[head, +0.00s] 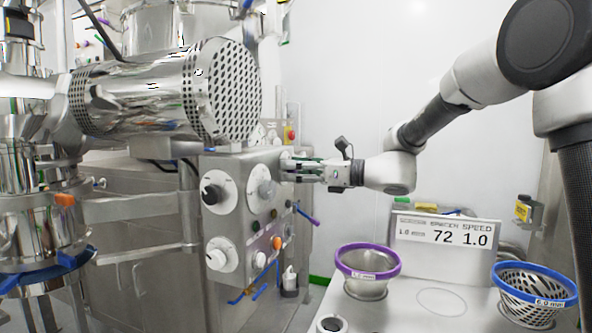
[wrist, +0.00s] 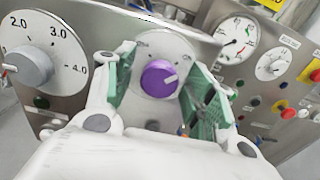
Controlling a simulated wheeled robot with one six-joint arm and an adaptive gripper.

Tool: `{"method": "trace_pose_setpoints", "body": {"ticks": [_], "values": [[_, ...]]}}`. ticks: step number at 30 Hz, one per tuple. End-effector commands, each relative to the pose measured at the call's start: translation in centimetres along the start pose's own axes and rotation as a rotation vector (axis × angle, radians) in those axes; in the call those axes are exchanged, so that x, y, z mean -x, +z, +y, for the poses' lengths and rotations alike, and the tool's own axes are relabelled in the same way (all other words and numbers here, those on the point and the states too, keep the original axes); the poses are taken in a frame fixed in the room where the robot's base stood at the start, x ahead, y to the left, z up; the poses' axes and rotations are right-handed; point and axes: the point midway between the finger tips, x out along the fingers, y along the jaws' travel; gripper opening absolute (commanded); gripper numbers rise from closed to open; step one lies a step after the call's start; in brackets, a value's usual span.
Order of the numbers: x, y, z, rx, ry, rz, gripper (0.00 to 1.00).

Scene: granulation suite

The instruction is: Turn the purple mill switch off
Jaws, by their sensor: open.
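The purple mill switch (wrist: 158,78) is a round knob on a pale round plate (wrist: 165,47), set in a metal panel. The small lettering on the plate is too blurred to read. My gripper (wrist: 162,62) is open, with its green-padded fingers on either side of the knob. I cannot tell whether they touch it. In the head view my gripper (head: 290,168) is at the right side of the metal control box (head: 240,225), and the purple knob cannot be made out there.
A grey dial (wrist: 32,66) is left of the switch; gauges (wrist: 236,40) and several buttons are to the right. A large perforated steel drum (head: 225,92) overhangs the box. A purple-rimmed bowl (head: 368,277) and a blue-rimmed basket (head: 535,296) stand on the white surface at right.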

Motion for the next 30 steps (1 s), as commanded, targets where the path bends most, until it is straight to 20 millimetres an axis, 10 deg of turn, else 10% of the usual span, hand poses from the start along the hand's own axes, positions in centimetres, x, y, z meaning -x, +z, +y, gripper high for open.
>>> {"method": "trace_pose_setpoints", "body": {"ticks": [4, 12, 30], "values": [[0.02, 0.01, 0.01, 0.000, 0.000, 0.000, 0.51], [0.04, 0.02, 0.01, 0.001, 0.000, 0.000, 0.08], [0.05, 0.02, 0.02, 0.200, 0.000, 0.000, 0.08]]}}
